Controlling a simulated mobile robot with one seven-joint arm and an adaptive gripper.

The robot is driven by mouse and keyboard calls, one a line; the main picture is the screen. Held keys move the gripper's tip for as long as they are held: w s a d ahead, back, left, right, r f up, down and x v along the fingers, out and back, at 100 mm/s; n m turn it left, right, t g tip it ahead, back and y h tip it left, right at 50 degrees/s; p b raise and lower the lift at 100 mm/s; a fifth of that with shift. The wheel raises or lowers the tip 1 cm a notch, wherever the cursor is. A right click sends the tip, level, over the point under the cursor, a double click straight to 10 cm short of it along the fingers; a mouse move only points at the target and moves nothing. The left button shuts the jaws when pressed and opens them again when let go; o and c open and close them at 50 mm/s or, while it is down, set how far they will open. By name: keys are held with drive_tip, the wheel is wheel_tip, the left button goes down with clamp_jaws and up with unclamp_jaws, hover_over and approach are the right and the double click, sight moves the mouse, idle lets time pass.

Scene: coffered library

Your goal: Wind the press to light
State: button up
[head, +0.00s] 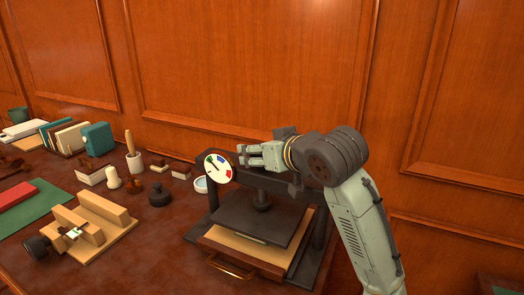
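The press (312,240) is a dark metal frame with a flat platen (250,222) hanging from a central screw (262,200). My wrist hides the crossbar's right part.
Books (70,137) and a green mat (35,208) lie farther left. Panelled wall rises behind.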

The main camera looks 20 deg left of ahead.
drive_tip(key=shift+o, duration=0.7)
drive_tip(key=v, duration=1.2)
